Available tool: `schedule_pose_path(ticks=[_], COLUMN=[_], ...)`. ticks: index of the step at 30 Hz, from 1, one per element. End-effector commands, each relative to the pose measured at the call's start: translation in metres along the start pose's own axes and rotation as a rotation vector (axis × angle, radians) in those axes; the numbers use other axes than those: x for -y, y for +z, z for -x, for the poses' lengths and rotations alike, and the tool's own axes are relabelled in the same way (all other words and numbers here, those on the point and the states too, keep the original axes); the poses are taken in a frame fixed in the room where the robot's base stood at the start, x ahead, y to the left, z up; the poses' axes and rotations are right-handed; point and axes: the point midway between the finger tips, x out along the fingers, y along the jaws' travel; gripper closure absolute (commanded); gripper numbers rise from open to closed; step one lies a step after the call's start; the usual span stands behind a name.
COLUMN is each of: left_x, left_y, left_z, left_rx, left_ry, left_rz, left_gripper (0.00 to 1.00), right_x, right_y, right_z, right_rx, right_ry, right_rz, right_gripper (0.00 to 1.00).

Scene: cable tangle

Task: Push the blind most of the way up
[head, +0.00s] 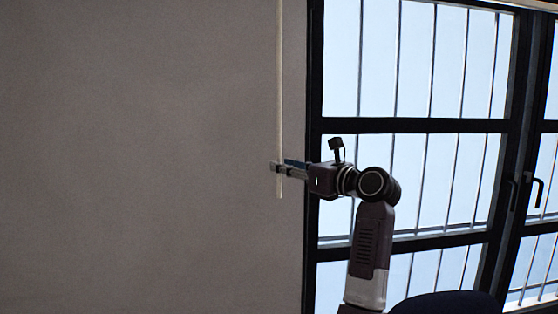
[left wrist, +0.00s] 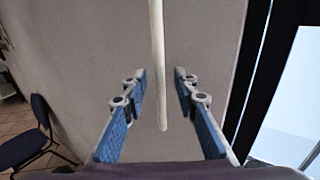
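A thin cream rod (head: 279,80) hangs upright in front of the grey wall, left of the window; its lower end shows just below my left gripper. My left gripper (head: 280,169) reaches to the rod from the right. In the left wrist view the rod (left wrist: 157,60) passes between the two blue-padded fingers (left wrist: 160,88), with a gap on each side, so the gripper is open around it. A pale strip (head: 515,5) runs along the top right of the window; I cannot tell whether it is the blind. My right gripper is not in view.
The black-framed window (head: 412,126) with thin vertical bars fills the right side, with a handle (head: 512,192) on its frame. A dark rounded shape (head: 448,304) is at the bottom right. A blue chair (left wrist: 25,135) stands at left in the wrist view. The grey wall (head: 130,150) is bare.

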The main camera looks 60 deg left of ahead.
Motion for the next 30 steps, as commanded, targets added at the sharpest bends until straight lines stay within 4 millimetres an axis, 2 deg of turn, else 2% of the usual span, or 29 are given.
schedule_pose_path(ticks=[3, 6, 15, 17, 23, 30], left_x=[0.000, 0.000, 0.000, 0.000, 0.000, 0.000], left_y=[0.002, 0.001, 0.000, 0.000, 0.000, 0.000], left_z=[-0.017, -0.024, -0.027, -0.027, -0.027, -0.027], left_rx=[0.001, 0.002, 0.001, 0.001, 0.002, 0.002], left_ry=[0.002, 0.001, -0.001, -0.001, -0.001, -0.001], left_rz=[-0.004, -0.003, -0.001, -0.001, -0.001, -0.001], left_gripper=[0.73, 0.73, 0.73, 0.77, 0.99, 1.00], right_x=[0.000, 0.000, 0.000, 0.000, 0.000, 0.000], right_y=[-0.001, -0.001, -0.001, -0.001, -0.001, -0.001], right_z=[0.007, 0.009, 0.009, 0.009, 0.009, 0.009], right_rx=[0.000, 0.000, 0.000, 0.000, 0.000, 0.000], right_ry=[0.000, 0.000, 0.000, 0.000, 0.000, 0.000], right_rz=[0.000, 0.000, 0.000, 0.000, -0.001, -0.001], right_gripper=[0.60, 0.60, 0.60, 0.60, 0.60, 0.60])
